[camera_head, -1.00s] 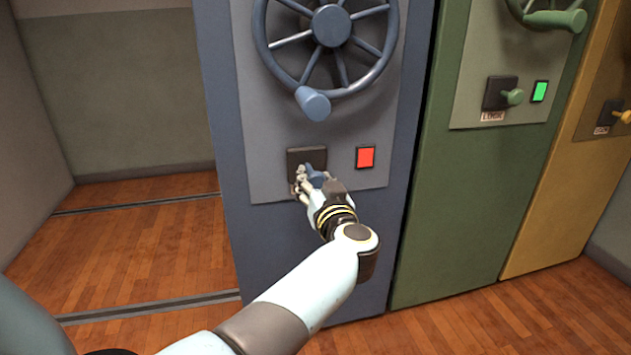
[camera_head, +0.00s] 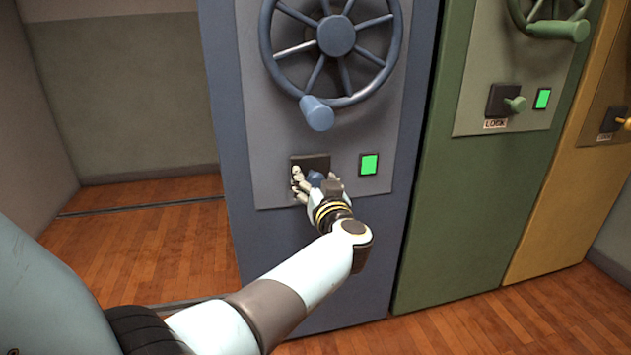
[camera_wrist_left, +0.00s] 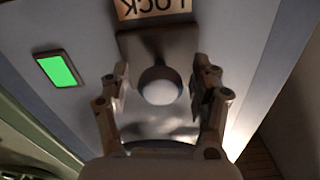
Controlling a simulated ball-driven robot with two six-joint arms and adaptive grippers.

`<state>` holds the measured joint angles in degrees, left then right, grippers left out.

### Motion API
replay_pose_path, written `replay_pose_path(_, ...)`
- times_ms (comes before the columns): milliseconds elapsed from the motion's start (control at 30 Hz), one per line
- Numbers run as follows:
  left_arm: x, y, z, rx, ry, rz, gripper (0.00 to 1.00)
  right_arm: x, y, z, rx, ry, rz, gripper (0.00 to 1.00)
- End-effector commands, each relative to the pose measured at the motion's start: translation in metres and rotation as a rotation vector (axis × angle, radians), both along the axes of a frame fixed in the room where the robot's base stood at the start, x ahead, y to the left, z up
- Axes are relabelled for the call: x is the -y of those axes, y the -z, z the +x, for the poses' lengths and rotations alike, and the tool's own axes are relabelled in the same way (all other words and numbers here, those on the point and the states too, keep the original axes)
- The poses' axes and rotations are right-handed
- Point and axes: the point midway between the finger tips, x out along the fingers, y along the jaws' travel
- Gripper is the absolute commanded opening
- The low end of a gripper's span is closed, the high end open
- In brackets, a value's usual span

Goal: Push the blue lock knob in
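The blue lock knob (camera_head: 315,178) sits on a dark square plate (camera_head: 322,162) low on the blue cabinet's grey panel. It looks pushed close to the plate. The indicator light (camera_head: 369,165) beside it is green. My left gripper (camera_head: 315,182) is at the knob, with a finger to each side. In the left wrist view the round knob end (camera_wrist_left: 160,86) lies between the spread fingers (camera_wrist_left: 158,88), with gaps visible on both sides. Whether the palm touches the knob is hidden. The green light (camera_wrist_left: 57,69) and the upside-down LOCK label (camera_wrist_left: 153,8) also show there. My right gripper is not in view.
The blue handwheel (camera_head: 336,36) with its handle (camera_head: 317,113) is just above the knob. A green cabinet (camera_head: 465,190) and a yellow cabinet (camera_head: 560,185) stand to the right. Open wooden floor (camera_head: 140,245) lies to the left.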

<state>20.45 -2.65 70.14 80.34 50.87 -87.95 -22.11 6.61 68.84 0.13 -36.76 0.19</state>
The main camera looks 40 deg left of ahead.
Motion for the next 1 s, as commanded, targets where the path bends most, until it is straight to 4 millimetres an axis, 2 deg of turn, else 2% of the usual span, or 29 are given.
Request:
replay_pose_path(267, 0.0, -0.005, 0.0, 0.001, -0.001, 0.001, 0.63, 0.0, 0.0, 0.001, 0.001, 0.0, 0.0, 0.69)
replay_pose_path(367, 0.0, -0.019, 0.0, 0.004, -0.001, 0.0, 0.63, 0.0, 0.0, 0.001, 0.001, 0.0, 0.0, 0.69)
replay_pose_path(700, 0.0, -0.085, 0.0, 0.004, -0.001, 0.0, 0.63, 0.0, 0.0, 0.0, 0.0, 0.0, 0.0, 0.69)
replay_pose_path(833, 0.0, -0.097, 0.0, 0.001, 0.0, -0.001, 0.63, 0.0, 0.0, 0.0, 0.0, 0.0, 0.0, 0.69)
replay_pose_path(1000, 0.0, -0.1, 0.0, -0.001, 0.0, 0.0, 0.63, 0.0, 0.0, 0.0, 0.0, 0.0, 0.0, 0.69)
